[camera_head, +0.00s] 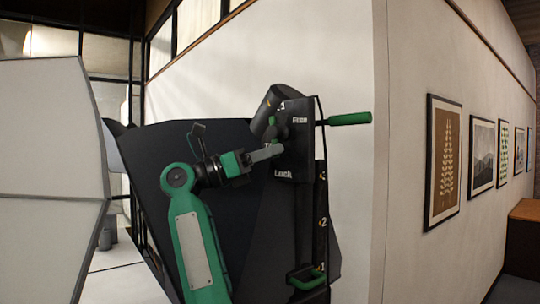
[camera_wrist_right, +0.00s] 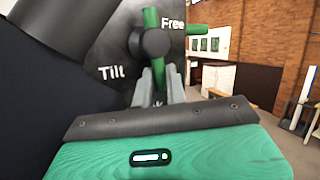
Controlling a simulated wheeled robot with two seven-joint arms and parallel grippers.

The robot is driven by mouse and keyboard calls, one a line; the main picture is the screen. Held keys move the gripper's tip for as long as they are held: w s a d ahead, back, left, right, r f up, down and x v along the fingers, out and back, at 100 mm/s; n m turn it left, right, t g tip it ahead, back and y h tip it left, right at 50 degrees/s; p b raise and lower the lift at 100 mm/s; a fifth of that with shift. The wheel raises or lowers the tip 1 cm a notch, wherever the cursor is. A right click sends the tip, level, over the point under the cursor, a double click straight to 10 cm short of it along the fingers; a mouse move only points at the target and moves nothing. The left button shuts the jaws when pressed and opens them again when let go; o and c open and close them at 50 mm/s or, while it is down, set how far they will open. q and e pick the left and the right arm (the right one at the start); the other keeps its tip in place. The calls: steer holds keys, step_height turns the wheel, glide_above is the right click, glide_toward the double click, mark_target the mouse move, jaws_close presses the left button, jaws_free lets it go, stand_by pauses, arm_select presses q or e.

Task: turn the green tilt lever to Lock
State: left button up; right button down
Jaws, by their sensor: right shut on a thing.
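The green tilt lever (camera_head: 271,121) sits on a dark hub on the black panel (camera_head: 297,150), which reads "Free" at the top and "Lock" at the bottom. In the right wrist view a green end of the lever (camera_wrist_right: 150,18) rises above the round dark hub (camera_wrist_right: 152,43), near the words "Tilt" and "Free". My right gripper (camera_head: 277,149) is at the panel's left edge, between the two words. Its fingers (camera_wrist_right: 158,85) are shut on the lever just below the hub. The gripped part is mostly hidden. My left gripper is not in view.
A green handle (camera_head: 348,118) sticks out right of the panel. Another green handle (camera_head: 306,278) is lower on the dark column. A large dark board (camera_head: 200,145) stands behind my arm. A pale faceted shape (camera_head: 50,170) fills the left. A white wall (camera_head: 345,60) stands behind.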

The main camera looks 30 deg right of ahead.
steer(key=shift+w+a+r+m+g+y, duration=0.15)
steer(key=shift+m+y, duration=0.2)
steer(key=shift+m, duration=0.25)
steer(key=shift+w+d+m+g+y, duration=0.15)
steer(key=shift+m+y, duration=0.2)
steer(key=shift+m, duration=0.25)
steer(key=shift+a, duration=0.1)
steer(key=c, duration=1.7)
jaws_free()
steer(key=shift+w+a, duration=0.1)
steer(key=shift+b+v, duration=2.55)
steer(key=shift+v, duration=4.45)
